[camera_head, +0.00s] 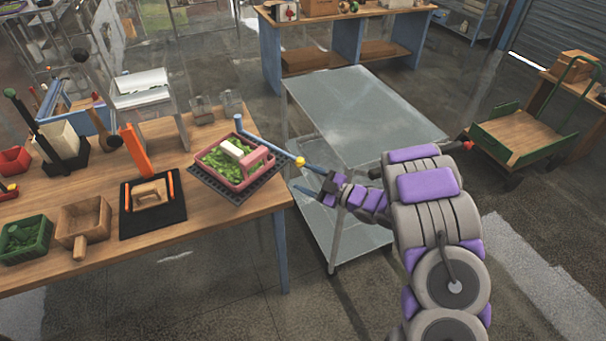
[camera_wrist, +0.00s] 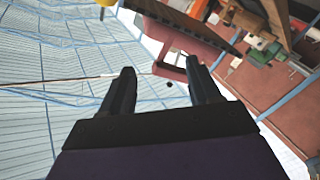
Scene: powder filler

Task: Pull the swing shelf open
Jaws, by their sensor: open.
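The swing shelf is a dark slatted plate (camera_head: 240,198) at the right end of the wooden table, beside a blue post (camera_head: 239,126). A blue bar runs from the post out past the table edge to a yellow knob (camera_head: 300,161). A pink basket (camera_head: 228,181) with green contents and a white block sits on the plate. My gripper (camera_head: 308,178) is open and empty, just right of and below the knob. In the wrist view my gripper (camera_wrist: 160,72) has both fingers apart, with the yellow knob (camera_wrist: 106,3) cut off at the top left, outside the fingers.
A grey metal cart (camera_head: 365,110) stands behind and below my gripper. The wooden table (camera_head: 110,170) at left holds a black stand with orange parts (camera_head: 152,205), a wooden scoop box (camera_head: 84,228) and a green bin (camera_head: 25,240). Open floor lies in front of the table.

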